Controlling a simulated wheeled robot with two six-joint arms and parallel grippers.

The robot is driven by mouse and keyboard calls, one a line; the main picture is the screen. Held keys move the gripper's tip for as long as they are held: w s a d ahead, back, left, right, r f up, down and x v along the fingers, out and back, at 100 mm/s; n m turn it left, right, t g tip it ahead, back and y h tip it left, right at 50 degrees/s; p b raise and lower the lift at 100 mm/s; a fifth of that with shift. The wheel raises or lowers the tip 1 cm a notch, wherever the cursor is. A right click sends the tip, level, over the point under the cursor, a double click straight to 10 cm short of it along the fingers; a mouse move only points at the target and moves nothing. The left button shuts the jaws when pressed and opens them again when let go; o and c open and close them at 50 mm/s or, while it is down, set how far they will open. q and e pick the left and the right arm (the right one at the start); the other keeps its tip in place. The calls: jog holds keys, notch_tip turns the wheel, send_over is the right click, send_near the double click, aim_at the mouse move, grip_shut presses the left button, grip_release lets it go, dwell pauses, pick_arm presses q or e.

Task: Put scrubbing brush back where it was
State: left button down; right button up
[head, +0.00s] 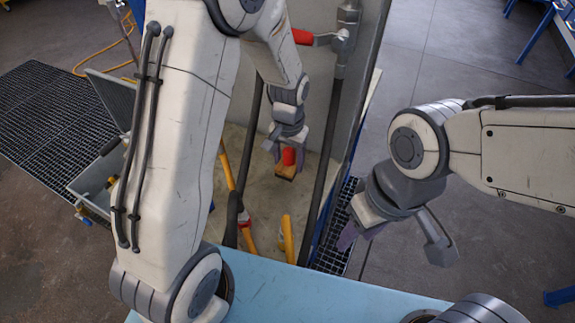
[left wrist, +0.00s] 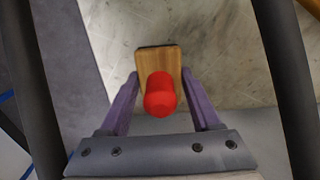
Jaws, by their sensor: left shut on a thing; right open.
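The scrubbing brush (left wrist: 158,62) has a wooden block and a red knob handle. My left gripper (left wrist: 160,98) is shut on it, with one purple finger on each side of the block and knob. In the head view the brush (head: 287,170) hangs in the left gripper (head: 286,152), over a pale marble-like surface inside a frame of dark posts. I cannot tell how far above that surface it is. My right gripper (head: 358,228) is open and empty, to the right of the dark posts and apart from the brush.
Dark posts (head: 330,150) stand close on both sides of the left gripper. Yellow-handled tools (head: 287,238) stand below the brush. A light blue surface (head: 300,290) lies in front. A grey open box (head: 95,180) is at the left, by a floor grating (head: 50,120).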

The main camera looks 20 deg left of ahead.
aim_at(287, 168)
pick_arm(q)
jog(key=shift+w+a+f, duration=0.35)
jog(key=shift+w+f, duration=0.15)
jog(key=shift+w, duration=0.1)
jog(key=shift+f, duration=1.95)
jog(key=shift+f, duration=0.15)
jog(key=shift+c, duration=0.5)
grip_release()
